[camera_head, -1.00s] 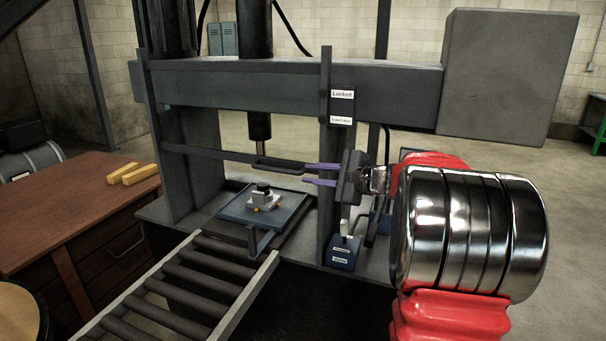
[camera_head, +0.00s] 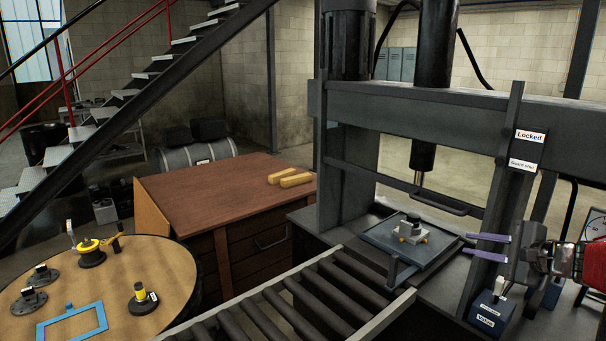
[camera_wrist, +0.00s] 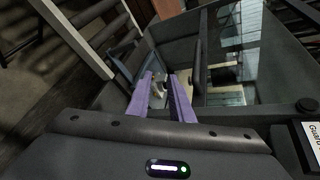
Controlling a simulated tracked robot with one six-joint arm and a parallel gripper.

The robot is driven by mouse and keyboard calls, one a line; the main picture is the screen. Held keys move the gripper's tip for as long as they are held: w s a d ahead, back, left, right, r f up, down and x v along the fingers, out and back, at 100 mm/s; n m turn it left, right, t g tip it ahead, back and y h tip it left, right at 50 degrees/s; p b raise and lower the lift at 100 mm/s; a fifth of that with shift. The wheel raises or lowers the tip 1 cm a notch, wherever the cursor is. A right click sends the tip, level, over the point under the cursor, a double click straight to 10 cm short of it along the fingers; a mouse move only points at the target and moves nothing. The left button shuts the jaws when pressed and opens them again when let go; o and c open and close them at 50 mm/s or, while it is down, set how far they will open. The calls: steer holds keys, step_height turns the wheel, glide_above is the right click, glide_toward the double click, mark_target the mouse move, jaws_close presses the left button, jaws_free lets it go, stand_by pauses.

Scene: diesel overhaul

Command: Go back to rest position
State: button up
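My gripper (camera_head: 466,244) is at the right side of the press in the head view. Its two purple fingers are apart, with nothing held between them. In the wrist view the fingers (camera_wrist: 160,92) point towards the inside of the press, with a gap between them. The guard handle (camera_head: 440,205), a dark bar, is just above and left of the fingertips in the head view, apart from them. My red arm shows at the right edge of the head view.
The press tray (camera_head: 379,234) holds a small metal part (camera_head: 411,230). A blue valve box (camera_head: 490,314) stands close below my gripper. A "Locked" sign (camera_head: 530,136) is on the upright. A roller conveyor (camera_head: 300,295), wooden desk (camera_head: 215,190) and round table (camera_head: 90,290) lie left.

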steer(key=s+a+f+n+g+h, duration=0.1)
steer(key=s+a+f+n+g, duration=0.35)
steer(key=s+a, duration=0.35)
steer(key=s+a+f+n+g+h, duration=0.1)
steer(key=s+a+f+n+g, duration=0.3)
steer(key=s+a, duration=0.35)
steer(key=s+a+r+n+t+h, duration=0.1)
steer(key=s+a+r+n+h, duration=0.1)
steer(key=s+a+n, duration=0.8)
steer(key=s+a, duration=0.2)
steer(key=s, duration=0.2)
steer(key=shift+s+a+r+n+h, duration=0.25)
steer(key=shift+r+n+h, duration=0.05)
steer(key=shift+n+h, duration=0.1)
